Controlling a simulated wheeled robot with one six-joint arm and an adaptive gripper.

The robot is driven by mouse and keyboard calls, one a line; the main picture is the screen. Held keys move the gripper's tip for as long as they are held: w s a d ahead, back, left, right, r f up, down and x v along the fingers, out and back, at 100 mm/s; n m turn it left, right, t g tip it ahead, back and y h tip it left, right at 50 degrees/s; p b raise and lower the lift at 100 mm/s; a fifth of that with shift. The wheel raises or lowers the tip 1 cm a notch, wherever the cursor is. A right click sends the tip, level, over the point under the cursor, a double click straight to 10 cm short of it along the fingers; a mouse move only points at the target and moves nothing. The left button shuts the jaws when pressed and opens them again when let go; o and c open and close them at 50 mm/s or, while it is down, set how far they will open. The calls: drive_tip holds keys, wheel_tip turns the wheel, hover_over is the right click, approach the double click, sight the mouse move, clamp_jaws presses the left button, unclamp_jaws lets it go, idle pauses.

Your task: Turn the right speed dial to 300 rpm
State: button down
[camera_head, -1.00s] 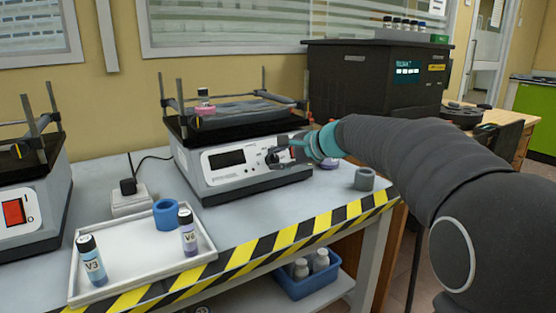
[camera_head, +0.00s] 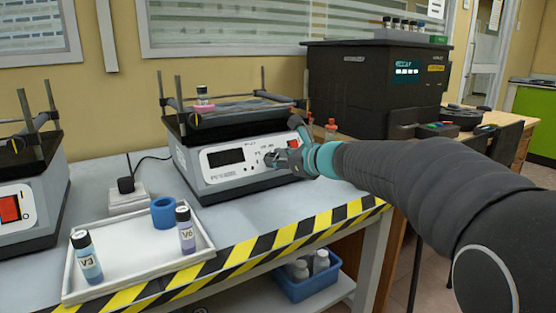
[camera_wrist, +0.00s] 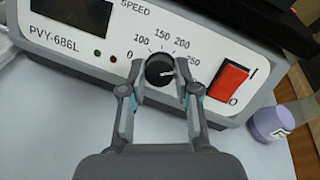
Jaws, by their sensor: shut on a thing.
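The right shaker (camera_head: 235,172) stands on the bench with a dark display (camera_head: 226,157) on its white front panel. In the wrist view, its black speed dial (camera_wrist: 159,70) sits among printed marks including 0, 100, 150, 200 and 250. The dial's white pointer line points roughly right, toward the 250 side. My gripper (camera_wrist: 160,90) has a finger on either side of the dial and is shut on it. It also shows in the head view (camera_head: 278,158) at the shaker's front panel, where it covers part of the controls. The 300 mark is not readable.
A red power switch (camera_wrist: 229,82) is close right of the dial. A white tray (camera_head: 120,262) holds vials V3 and V6 and a blue ring.

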drive_tip(key=m+t, duration=0.1)
drive_tip(key=m, duration=0.2)
drive_tip(key=m+h, duration=0.1)
drive_tip(key=m, duration=0.3)
drive_tip(key=shift+s+a+f+m+t, duration=0.1)
drive_tip(key=shift+m+t, duration=0.2)
drive_tip(key=shift+t, duration=0.1)
drive_tip(key=shift+h, duration=0.3)
drive_tip(key=c, duration=0.8)
unclamp_jaws()
drive_tip(key=shift+c, duration=0.2)
drive_tip(key=v, duration=1.2)
